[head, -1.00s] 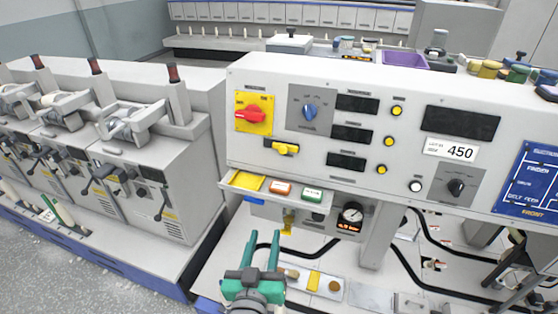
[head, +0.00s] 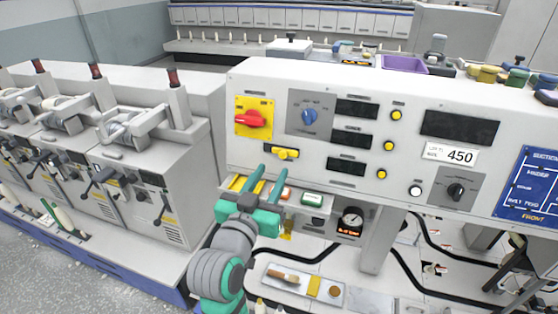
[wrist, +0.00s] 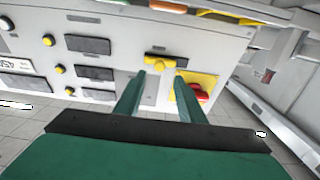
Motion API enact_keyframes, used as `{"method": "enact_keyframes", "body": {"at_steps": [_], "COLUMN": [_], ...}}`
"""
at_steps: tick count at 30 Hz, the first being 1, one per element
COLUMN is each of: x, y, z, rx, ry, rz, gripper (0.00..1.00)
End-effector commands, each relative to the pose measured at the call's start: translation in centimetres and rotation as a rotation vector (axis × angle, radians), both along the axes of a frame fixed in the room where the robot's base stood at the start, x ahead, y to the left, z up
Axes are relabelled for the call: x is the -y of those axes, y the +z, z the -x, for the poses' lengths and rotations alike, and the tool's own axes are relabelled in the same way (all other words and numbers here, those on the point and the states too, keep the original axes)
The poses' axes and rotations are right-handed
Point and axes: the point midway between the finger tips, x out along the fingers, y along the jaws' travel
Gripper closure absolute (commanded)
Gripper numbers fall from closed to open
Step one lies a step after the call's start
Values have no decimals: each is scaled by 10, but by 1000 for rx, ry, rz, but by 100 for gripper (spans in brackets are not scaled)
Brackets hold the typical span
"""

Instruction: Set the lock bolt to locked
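The lock bolt (head: 286,153) is a small yellow bar with a dark part, set on the pale panel below the red rotary switch (head: 250,119) on its yellow plate. In the wrist view the bolt (wrist: 168,61) lies across the picture just beyond my fingertips. I cannot tell its exact position in its guide. My gripper (head: 270,169) is open and empty. Its two green fingers point up at the panel just below the bolt, and they seem apart from it. In the wrist view the gripper (wrist: 160,76) shows a clear gap between its fingers.
A small shelf with a yellow pad (head: 240,183) and a green button (head: 312,199) juts out below the bolt, close to my gripper. A blue selector (head: 309,116) sits to the upper right. A pressure gauge (head: 352,219) is lower right. Machine units (head: 150,190) stand at left.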

Motion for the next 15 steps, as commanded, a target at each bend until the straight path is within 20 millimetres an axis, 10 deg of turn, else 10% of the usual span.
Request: {"method": "enact_keyframes", "body": {"at_steps": [15], "x": [21], "y": [0], "z": [-62], "rx": [0], "ry": [-1], "rz": [0], "gripper": [64]}}
